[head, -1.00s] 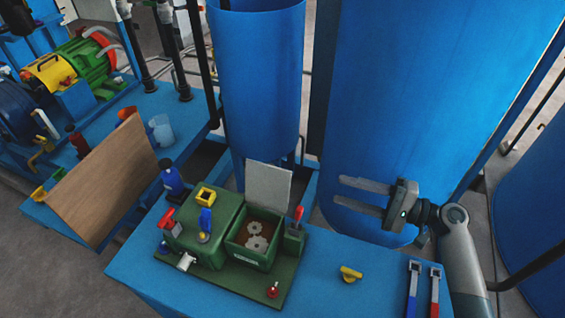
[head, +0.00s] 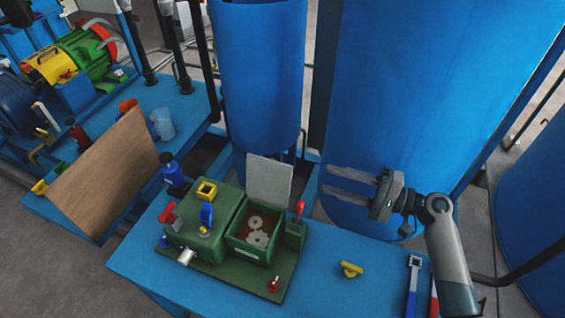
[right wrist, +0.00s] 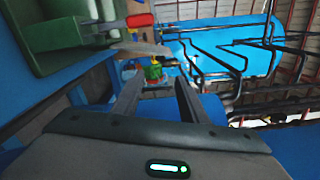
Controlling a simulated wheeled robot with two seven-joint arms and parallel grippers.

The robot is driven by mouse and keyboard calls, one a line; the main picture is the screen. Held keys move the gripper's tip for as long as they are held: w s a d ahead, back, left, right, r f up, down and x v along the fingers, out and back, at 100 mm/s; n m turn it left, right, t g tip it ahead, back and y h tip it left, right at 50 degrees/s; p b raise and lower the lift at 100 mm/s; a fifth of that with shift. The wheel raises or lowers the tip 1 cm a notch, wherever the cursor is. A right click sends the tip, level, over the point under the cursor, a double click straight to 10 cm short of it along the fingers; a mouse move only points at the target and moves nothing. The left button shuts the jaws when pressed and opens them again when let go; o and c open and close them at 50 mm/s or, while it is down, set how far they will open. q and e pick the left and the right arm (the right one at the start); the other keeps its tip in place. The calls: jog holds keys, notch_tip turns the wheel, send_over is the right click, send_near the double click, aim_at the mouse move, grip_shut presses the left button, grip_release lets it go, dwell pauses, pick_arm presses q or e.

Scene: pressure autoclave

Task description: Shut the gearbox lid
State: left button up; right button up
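The gearbox (head: 262,251) is a green box on a green base plate on the blue bench. Its grey lid (head: 270,181) stands upright, open, at the back edge of the box. Two pale gears (head: 257,238) show inside. My right gripper (head: 328,184) is to the right of the lid, apart from it, in front of the large blue tank. Its two fingers are spread and hold nothing. In the right wrist view the open fingers (right wrist: 157,95) show, with the green gearbox at the upper left. My left gripper is not in view.
A red-handled lever (head: 299,208) stands at the gearbox's right side. A yellow valve handle (head: 351,269) and blue and red tools (head: 413,285) lie on the bench (head: 330,262) to the right. A brown board (head: 103,172) leans at the left.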

aim_at(282, 167)
jog(key=p+x, duration=0.4)
jog(key=x, duration=0.9)
jog(key=shift+w+a, duration=0.25)
jog(key=shift+a, duration=0.3)
grip_shut()
jog(key=shift+s+f, duration=0.1)
